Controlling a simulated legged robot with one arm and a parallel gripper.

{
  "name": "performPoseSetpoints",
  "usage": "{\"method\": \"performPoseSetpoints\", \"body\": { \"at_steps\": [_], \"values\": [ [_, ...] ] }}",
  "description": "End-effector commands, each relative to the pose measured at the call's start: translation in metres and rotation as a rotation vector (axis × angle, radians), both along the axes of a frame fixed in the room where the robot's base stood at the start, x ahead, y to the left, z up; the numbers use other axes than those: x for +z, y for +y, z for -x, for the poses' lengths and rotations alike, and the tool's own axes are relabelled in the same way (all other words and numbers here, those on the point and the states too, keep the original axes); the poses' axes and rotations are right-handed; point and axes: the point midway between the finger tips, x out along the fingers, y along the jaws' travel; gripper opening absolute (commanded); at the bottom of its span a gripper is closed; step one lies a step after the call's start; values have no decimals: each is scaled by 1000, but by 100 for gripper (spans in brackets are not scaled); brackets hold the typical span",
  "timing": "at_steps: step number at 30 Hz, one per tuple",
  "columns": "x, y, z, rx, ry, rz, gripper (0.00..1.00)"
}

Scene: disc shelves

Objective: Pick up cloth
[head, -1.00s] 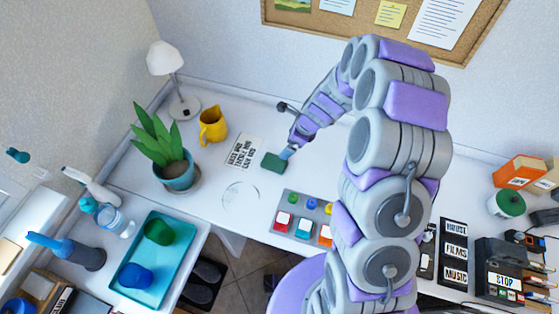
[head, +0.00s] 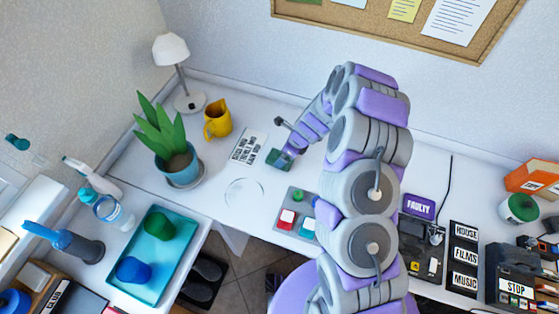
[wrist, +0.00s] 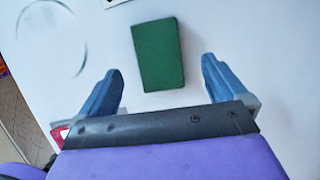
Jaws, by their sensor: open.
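The cloth (head: 279,159) looks like a dark green rectangular pad lying on the white desk, left of the arm in the head view. In the wrist view the cloth (wrist: 158,54) lies flat ahead of my gripper, between the lines of the two blue fingers. My gripper (wrist: 160,66) is open, with a gap on both sides of the cloth and nothing held. In the head view my gripper (head: 290,151) is right at the cloth, and its fingers are partly hidden. Its exact height above the desk cannot be told.
A grey button panel (head: 284,232) is in front of the cloth, partly hidden by my arm. A faint ring (head: 244,193) marks clear desk.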

Motion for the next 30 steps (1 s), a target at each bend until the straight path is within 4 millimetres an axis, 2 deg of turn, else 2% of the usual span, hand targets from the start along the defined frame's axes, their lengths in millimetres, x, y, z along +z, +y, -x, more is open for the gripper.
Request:
{"method": "performPoseSetpoints", "body": {
  "at_steps": [5, 13, 28, 30],
  "values": [
    [-12, 4, -1, 1, 1, 1, 99],
    [-48, 15, -6, 1, -1, 2, 99],
    [-50, 16, -7, 1, 0, 1, 99],
    [-50, 16, -7, 1, -1, 1, 92]
  ]
}}
